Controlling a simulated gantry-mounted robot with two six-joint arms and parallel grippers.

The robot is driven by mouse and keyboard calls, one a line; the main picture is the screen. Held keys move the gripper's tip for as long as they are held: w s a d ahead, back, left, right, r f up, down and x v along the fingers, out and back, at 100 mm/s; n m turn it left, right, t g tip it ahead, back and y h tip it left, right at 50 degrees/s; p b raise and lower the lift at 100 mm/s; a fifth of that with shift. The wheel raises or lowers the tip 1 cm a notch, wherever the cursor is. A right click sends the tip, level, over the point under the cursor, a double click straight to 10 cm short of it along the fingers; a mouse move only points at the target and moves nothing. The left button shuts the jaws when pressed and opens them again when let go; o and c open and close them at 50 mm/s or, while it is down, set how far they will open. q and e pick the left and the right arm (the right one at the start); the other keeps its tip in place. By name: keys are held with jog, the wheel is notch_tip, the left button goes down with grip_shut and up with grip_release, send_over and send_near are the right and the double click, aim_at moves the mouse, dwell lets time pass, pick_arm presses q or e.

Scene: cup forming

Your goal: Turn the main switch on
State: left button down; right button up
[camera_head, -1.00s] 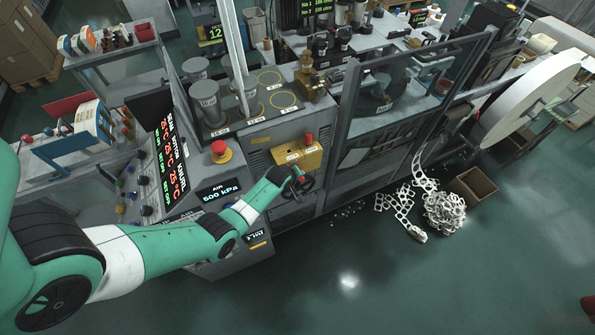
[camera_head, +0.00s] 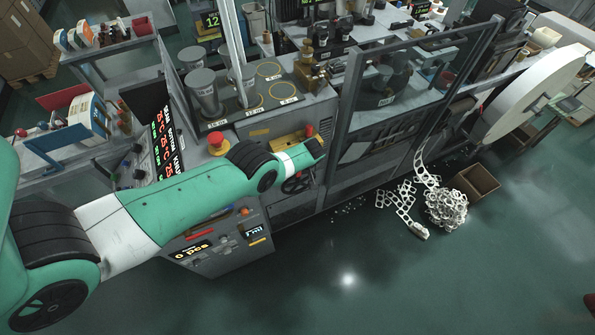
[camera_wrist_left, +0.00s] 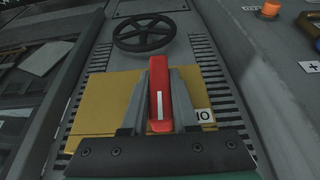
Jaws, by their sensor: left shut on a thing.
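The main switch's red handle (camera_wrist_left: 159,88), with a white stripe, stands out from a yellow plate (camera_wrist_left: 98,92) in the left wrist view. The grey fingers of my left gripper (camera_wrist_left: 159,76) are shut on it, one on each side. A small white label (camera_wrist_left: 204,116) is beside the handle. In the head view my left gripper (camera_head: 314,147) is at the right end of the yellow box (camera_head: 287,141), which my arm partly hides. A red knob (camera_head: 309,130) shows just above the gripper there. My right gripper is not in view.
A black handwheel (camera_head: 296,183) is below the box and also shows in the left wrist view (camera_wrist_left: 145,34). A red emergency button (camera_head: 217,142) is on the left. A glass-doored frame (camera_head: 352,110) stands close right.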

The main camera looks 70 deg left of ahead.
pick_arm(q)
jog(key=shift+r, duration=0.2)
jog(key=c, duration=0.7)
grip_release()
